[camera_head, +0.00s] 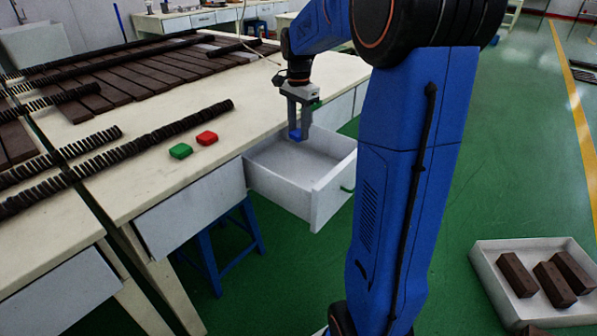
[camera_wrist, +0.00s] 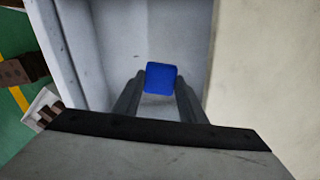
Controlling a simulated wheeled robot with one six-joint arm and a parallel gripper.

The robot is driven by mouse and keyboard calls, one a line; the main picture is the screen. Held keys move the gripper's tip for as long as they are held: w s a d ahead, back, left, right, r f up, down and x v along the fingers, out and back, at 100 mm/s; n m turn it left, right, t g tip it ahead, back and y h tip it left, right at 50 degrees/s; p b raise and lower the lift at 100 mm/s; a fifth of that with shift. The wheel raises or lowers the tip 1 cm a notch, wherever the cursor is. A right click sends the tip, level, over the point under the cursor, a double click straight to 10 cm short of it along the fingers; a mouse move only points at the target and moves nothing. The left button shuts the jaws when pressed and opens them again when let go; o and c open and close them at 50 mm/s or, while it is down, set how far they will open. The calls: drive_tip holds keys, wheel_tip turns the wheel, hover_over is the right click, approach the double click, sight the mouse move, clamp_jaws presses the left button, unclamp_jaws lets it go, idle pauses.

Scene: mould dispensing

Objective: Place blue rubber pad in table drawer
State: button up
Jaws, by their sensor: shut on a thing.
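The blue rubber pad (camera_head: 296,135) is held at the tips of my gripper (camera_head: 299,132), which points down over the open table drawer (camera_head: 334,186). In the wrist view the blue pad (camera_wrist: 161,77) sits between the two fingers of my gripper (camera_wrist: 160,92), with the drawer's pale interior (camera_wrist: 118,35) behind it. The drawer is white, pulled out from the table, and looks empty where it shows. I cannot tell the exact height of the pad above the drawer floor.
A green pad (camera_head: 181,151) and a red pad (camera_head: 207,138) lie on the cream tabletop (camera_head: 150,180) left of the drawer. Dark slats and ridged bars cover the table's back left. A white tray (camera_head: 489,262) with dark blocks is at the lower right. A blue stool (camera_head: 232,252) stands under the table.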

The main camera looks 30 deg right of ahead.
drive_tip(key=n, duration=0.2)
hover_over(300, 174)
wheel_tip(300, 174, down, 10)
drive_tip(key=shift+d+r, duration=0.15)
drive_tip(key=shift+f, duration=2.35)
drive_tip(key=o, duration=1.1)
drive_tip(key=shift+f, duration=0.1)
drive_tip(key=shift+c, duration=0.2)
